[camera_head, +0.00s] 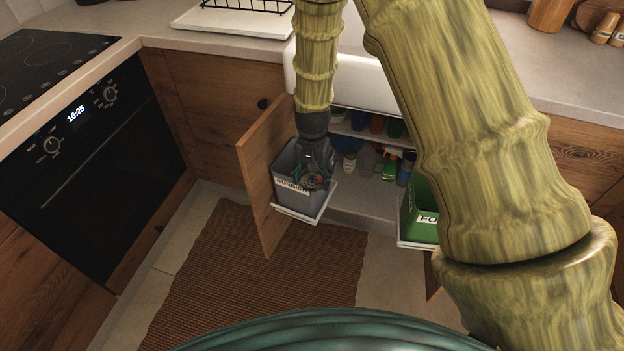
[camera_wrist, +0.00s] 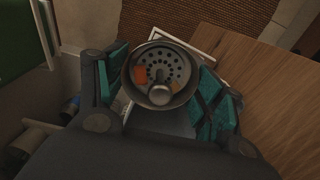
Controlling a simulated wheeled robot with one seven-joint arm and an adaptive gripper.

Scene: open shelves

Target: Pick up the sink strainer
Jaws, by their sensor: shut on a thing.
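The sink strainer (camera_wrist: 160,75) is a round metal cup with a perforated base and a central knob. An orange bit lies inside it. In the wrist view it sits between the teal-padded fingers of my gripper (camera_wrist: 163,88), which are shut on it from both sides. In the head view my gripper (camera_head: 316,177) points down at the grey rubbish bin (camera_head: 290,197), at its opening. The strainer is hard to make out there, and I cannot tell how far it is inside the bin.
An open wooden cabinet door (camera_head: 262,165) stands left of the bin. A green bin (camera_head: 421,222) is on the right. Several bottles (camera_head: 389,168) stand in the cabinet behind. The oven (camera_head: 95,165) is at left. A brown mat (camera_head: 250,275) covers clear floor.

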